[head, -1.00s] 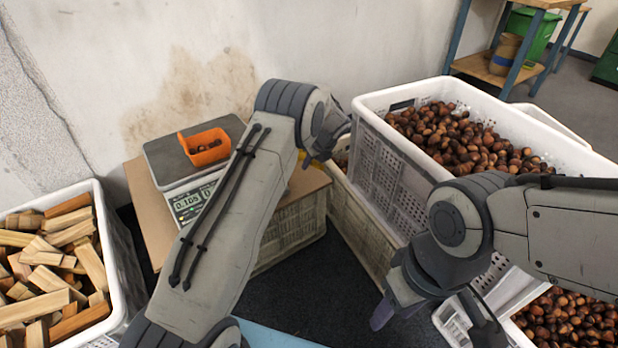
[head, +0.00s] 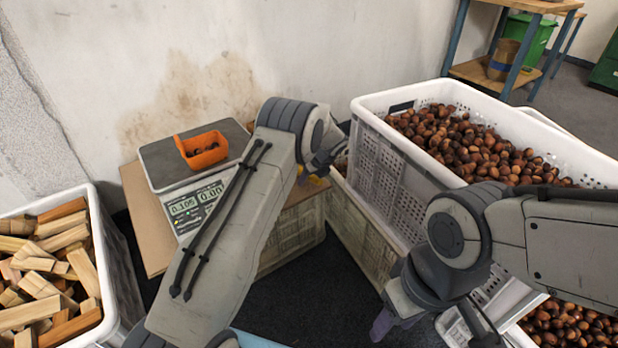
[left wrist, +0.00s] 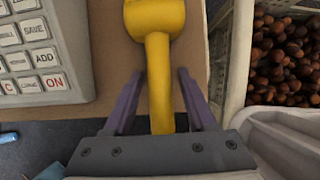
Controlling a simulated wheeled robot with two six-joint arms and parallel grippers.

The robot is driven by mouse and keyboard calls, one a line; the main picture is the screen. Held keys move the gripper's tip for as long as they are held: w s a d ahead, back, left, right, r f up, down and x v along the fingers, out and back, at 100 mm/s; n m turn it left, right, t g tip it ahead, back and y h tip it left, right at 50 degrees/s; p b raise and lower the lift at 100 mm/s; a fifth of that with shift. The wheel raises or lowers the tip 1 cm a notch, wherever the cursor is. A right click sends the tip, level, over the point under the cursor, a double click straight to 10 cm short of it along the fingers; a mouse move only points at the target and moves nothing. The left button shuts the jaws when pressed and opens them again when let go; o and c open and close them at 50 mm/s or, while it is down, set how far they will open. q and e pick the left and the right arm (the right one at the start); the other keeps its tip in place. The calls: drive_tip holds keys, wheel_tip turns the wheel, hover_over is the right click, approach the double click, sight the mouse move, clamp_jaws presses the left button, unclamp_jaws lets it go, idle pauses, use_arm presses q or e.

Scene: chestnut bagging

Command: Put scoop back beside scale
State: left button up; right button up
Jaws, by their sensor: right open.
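The yellow scoop (left wrist: 159,60) lies over the brown board (left wrist: 108,60) beside the scale (left wrist: 45,50) in the left wrist view. Its handle runs between the purple fingers of my left gripper (left wrist: 157,95), with a gap on each side, so the gripper is open around it. In the head view the scale (head: 195,208) stands by the wall. My left arm hides most of the scoop there; only a bit of yellow (head: 318,181) shows. My right gripper (head: 388,322) hangs open and empty in front of the crates.
An orange tray (head: 203,148) with a few chestnuts sits on the scale. A white crate of chestnuts (head: 372,118) stands right of the board. More chestnuts (head: 570,325) are at lower right. A crate of wood pieces (head: 105,240) is at left. Dark floor lies between.

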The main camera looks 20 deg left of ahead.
use_arm(q)
drive_tip(key=shift+r, duration=0.4)
drive_tip(key=p+v, duration=0.5)
drive_tip(key=v, duration=0.5)
drive_tip(key=shift+d+r, duration=0.25)
drive_tip(key=shift+r, duration=0.1)
drive_tip(key=shift+s+d+r+p, duration=0.2)
drive_tip(key=shift+s+r+p, duration=0.05)
drive_tip(key=shift+r+p, duration=0.1)
drive_tip(key=s+d+r+n+g+h, duration=0.1)
drive_tip(key=s+d+r+n, duration=0.35)
drive_tip(key=s, duration=0.35)
drive_tip(key=s+d+r+n+h, duration=0.1)
drive_tip(key=s+d+r+n, duration=0.2)
drive_tip(key=s+d+r, duration=0.4)
drive_tip(key=s+d+r+n+g+h, duration=0.1)
drive_tip(key=s+n, duration=1)
drive_tip(key=s, duration=1.7)
drive_tip(key=shift+s+r+g+h, duration=0.4)
drive_tip(key=shift+r+g+h, duration=0.3)
drive_tip(key=shift+h, duration=0.4)
